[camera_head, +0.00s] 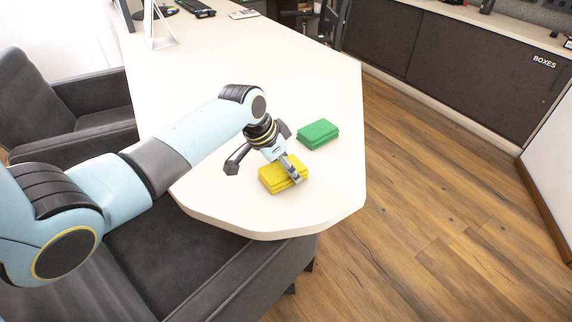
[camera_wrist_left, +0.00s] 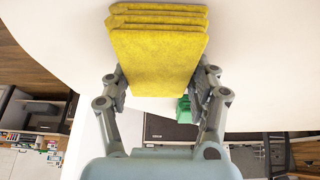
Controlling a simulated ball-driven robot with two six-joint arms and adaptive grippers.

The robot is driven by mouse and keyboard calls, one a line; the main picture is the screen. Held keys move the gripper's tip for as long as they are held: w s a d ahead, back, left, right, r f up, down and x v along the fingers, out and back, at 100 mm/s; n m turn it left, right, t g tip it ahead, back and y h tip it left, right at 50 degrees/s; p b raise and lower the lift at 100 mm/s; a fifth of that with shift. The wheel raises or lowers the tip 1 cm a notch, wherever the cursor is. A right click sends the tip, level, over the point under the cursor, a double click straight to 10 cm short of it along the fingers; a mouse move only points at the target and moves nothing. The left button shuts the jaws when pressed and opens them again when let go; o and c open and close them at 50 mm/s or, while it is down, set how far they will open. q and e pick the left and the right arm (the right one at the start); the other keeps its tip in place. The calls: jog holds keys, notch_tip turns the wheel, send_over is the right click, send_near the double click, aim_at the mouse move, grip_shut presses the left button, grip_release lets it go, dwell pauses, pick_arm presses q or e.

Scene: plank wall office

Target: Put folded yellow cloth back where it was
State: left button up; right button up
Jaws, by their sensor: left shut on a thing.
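The folded yellow cloth (camera_head: 277,177) is at the near right end of the white table (camera_head: 220,213). My left gripper (camera_head: 292,172) is shut on it. In the left wrist view, the cloth (camera_wrist_left: 158,55) sits between the two fingers of my left gripper (camera_wrist_left: 160,88), its folded layers showing at the top. I cannot tell whether the cloth touches the table top or is held just above it. My right gripper is not in view.
A folded green cloth (camera_head: 318,134) lies on the table just beyond the yellow one. Dark grey chairs (camera_head: 75,105) stand along the table's left and near sides. The table's middle is clear.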

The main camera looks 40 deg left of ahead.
pick_arm(q)
jog(key=o, duration=1.2)
jog(key=shift+s+a+r, duration=0.1)
jog(key=shift+s+r, duration=0.05)
jog(key=shift+r, duration=0.35)
jog(key=p+v, duration=0.2)
jog(key=v, duration=0.9)
jog(key=shift+r, duration=0.1)
